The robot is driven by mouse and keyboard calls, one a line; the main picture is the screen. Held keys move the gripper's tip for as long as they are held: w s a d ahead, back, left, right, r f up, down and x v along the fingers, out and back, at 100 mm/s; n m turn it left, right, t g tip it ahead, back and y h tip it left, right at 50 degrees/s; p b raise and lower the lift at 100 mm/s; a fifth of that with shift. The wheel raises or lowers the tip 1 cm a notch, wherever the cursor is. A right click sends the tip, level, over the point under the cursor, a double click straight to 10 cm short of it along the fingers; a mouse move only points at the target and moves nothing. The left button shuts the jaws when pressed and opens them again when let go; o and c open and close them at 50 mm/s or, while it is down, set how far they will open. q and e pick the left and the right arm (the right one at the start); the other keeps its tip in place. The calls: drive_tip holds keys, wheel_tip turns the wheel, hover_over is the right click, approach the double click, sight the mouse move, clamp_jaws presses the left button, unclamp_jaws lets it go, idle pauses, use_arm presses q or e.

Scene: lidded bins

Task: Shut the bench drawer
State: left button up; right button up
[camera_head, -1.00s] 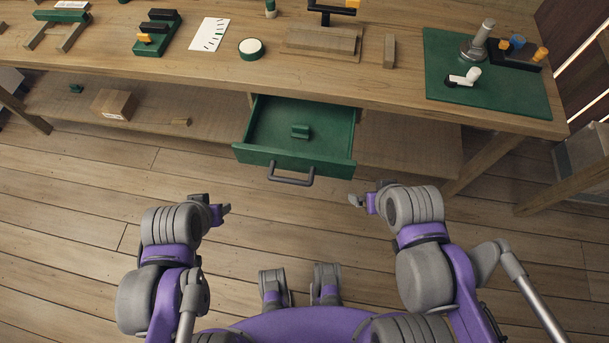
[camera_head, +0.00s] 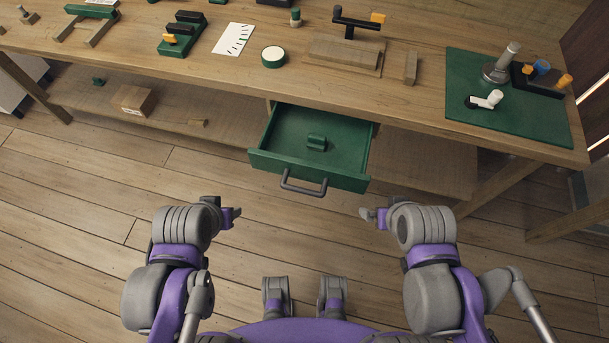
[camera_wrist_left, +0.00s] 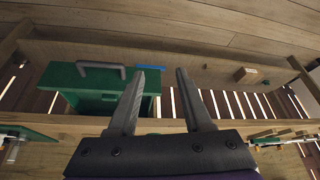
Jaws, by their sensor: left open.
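The green bench drawer (camera_head: 268,161) stands pulled out from under the wooden bench, with a dark grey handle (camera_head: 303,188) on its front. A small green block (camera_head: 316,143) lies inside it. In the left wrist view the drawer front (camera_wrist_left: 60,75) and handle (camera_wrist_left: 101,65) show left of the fingers. My left gripper (camera_head: 236,217) is in front of the drawer, lower left of the handle, apart from it. It is open and empty in the wrist view (camera_wrist_left: 158,85). My right gripper (camera_head: 367,214) is lower right of the handle, apart from it; its finger gap is unclear.
The bench top (camera_head: 420,110) holds a green mat (camera_head: 535,126) with tools, a round green-rimmed tin (camera_head: 273,57) and a white card (camera_head: 232,39). A cardboard box (camera_head: 133,100) sits on the lower shelf. The floor before the drawer is clear.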

use_arm(q)
drive_tip(key=shift+w+f, duration=0.1)
drive_tip(key=c, duration=0.4)
drive_tip(key=shift+w+d+f+m+b, duration=0.1)
drive_tip(key=shift+w+f+m+b, duration=0.15)
drive_tip(key=shift+m, duration=0.45)
drive_tip(key=shift+c, duration=1.3)
drive_tip(key=w+f+m+h+b, duration=0.1)
drive_tip(key=m, duration=0.1)
drive_tip(key=w+d+f+m+h, duration=0.1)
drive_tip(key=m, duration=0.2)
drive_tip(key=w+f+m+b, duration=0.1)
drive_tip(key=m, duration=0.1)
drive_tip(key=shift+w+d+m+g+h+b, duration=0.3)
drive_tip(key=shift+w+m+g+h, duration=0.1)
clamp_jaws()
drive_tip(key=m+h+b, duration=0.3)
drive_tip(key=m+b, duration=0.3)
drive_tip(key=m, duration=0.5)
hover_over(273, 171)
drive_tip(key=s, duration=0.3)
drive_tip(key=shift+d+f, duration=0.2)
drive_tip(key=shift+f, duration=2.55)
drive_tip(key=shift+d+f, duration=0.15)
drive_tip(key=shift+f, duration=2.6)
